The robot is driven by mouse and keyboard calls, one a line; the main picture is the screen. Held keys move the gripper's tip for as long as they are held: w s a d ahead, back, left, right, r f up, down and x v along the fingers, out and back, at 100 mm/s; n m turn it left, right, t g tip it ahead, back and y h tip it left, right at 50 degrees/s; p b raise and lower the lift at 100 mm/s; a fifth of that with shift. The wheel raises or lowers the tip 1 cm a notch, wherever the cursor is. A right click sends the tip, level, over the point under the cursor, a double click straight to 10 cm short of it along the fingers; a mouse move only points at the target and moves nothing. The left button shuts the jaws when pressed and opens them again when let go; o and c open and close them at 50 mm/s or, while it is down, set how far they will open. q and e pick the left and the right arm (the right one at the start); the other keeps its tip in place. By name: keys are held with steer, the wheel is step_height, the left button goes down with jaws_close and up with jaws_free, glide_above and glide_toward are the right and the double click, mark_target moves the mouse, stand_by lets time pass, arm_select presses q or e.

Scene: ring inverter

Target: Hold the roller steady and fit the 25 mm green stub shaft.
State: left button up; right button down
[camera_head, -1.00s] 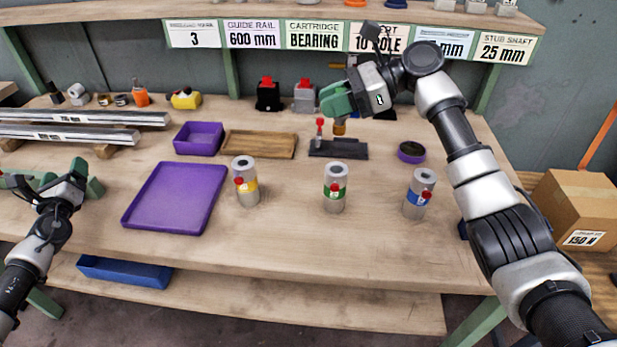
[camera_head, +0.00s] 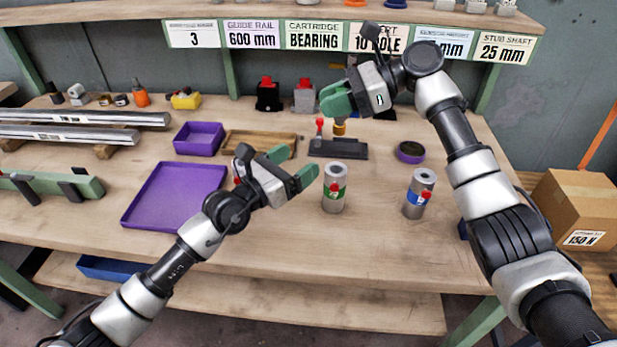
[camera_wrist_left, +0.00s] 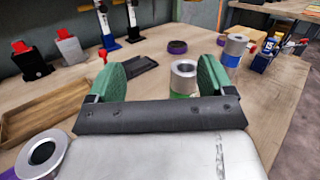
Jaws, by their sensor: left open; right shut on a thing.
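The green-banded grey roller (camera_head: 334,187) stands upright on the bench, a hole in its top and a red knob on its side. My left gripper (camera_head: 295,165) is open just left of it. In the left wrist view the roller (camera_wrist_left: 184,76) shows ahead between the green fingers (camera_wrist_left: 162,78), apart from them, closer to the right one. My right gripper (camera_head: 336,100) is shut above the back of the bench. A brass-coloured end (camera_head: 339,129) shows below its fingers; the rest of the held piece is hidden, so I cannot tell its band colour.
A blue-banded roller (camera_head: 420,193) stands to the right. The yellow-banded roller is mostly behind my left gripper; its top (camera_wrist_left: 42,155) shows in the wrist view. A purple tray (camera_head: 165,205), a dark fixture (camera_head: 345,149) and a purple ring dish (camera_head: 410,152) lie around. The front bench is clear.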

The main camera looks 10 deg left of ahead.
arm_select(q)
steer(key=s+d+f+m+g, duration=0.2)
steer(key=d+f, duration=0.1)
arm_select(e)
steer(key=shift+a, duration=0.1)
arm_select(q)
glide_toward(326, 195)
steer(key=shift+x, duration=2.55)
steer(key=x, duration=0.7)
steer(key=shift+w+d, duration=0.15)
steer(key=c, duration=1.3)
arm_select(e)
steer(key=shift+w+f+m+t, duration=0.1)
steer(key=shift+f+m+t, duration=0.3)
steer(key=shift+f, duration=0.9)
steer(key=shift+f+m+t, duration=0.35)
steer(key=shift+f+t, duration=0.1)
steer(key=shift+f, duration=0.9)
steer(key=shift+w+f+m+t, duration=0.1)
steer(key=shift+f+m+t, duration=0.3)
steer(key=shift+f, duration=0.9)
